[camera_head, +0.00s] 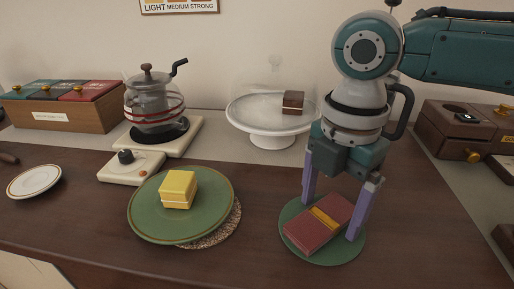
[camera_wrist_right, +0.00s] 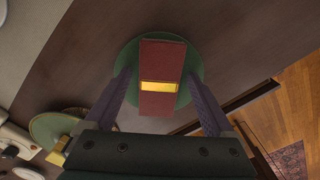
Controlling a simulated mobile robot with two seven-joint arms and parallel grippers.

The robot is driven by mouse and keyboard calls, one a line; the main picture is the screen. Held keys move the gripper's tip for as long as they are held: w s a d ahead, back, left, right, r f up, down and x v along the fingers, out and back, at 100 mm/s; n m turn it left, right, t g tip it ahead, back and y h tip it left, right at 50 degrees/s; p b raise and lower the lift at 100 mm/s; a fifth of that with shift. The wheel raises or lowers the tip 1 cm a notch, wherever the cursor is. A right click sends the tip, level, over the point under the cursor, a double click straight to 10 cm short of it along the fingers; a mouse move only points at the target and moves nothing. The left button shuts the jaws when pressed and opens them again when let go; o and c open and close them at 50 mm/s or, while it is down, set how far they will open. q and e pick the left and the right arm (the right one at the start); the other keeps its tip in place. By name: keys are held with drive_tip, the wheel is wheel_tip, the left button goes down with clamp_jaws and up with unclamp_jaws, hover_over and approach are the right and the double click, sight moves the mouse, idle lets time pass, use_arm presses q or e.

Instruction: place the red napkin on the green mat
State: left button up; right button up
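The red napkin (camera_head: 306,236), folded into a rectangle with a gold band, lies flat on the round green mat (camera_head: 338,257). In the right wrist view the napkin (camera_wrist_right: 161,102) crosses the middle of the mat (camera_wrist_right: 193,61). My right gripper (camera_head: 329,219) points down over the mat, with one purple finger on each side of the napkin. In the right wrist view the gripper (camera_wrist_right: 160,80) is open, with gaps between its fingers and the napkin's long sides. I cannot tell whether the fingertips touch the mat. My left gripper is not in view.
Left of the mat, a green plate (camera_head: 143,215) holds a yellow block (camera_head: 178,189) and overlaps a woven mat (camera_head: 226,229). A white cake stand (camera_head: 270,139) stands behind. A glass kettle (camera_head: 153,103) is at back left. The counter between plate and mat is clear.

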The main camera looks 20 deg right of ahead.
sight(329, 213)
drive_tip(key=shift+o, duration=0.2)
wheel_tip(329, 213, up, 12)
drive_tip(key=p, duration=0.2)
drive_tip(key=s+a+f+m+t+y, duration=0.1)
drive_tip(key=s+a+f+m, duration=0.3)
drive_tip(key=a, duration=0.2)
drive_tip(key=s+a+f+m+t+y, duration=0.1)
drive_tip(key=s+a+f+m+y, duration=0.15)
drive_tip(key=a+f, duration=0.2)
drive_tip(key=s+d+f+m+t+h, duration=0.1)
drive_tip(key=s+d+m+h, duration=0.2)
drive_tip(key=s+d+m, duration=0.3)
drive_tip(key=s+m, duration=0.3)
drive_tip(key=m, duration=0.3)
drive_tip(key=shift+s+d+f+t, duration=0.15)
drive_tip(key=shift+s+d+t, duration=0.1)
drive_tip(key=shift+d+t, duration=0.1)
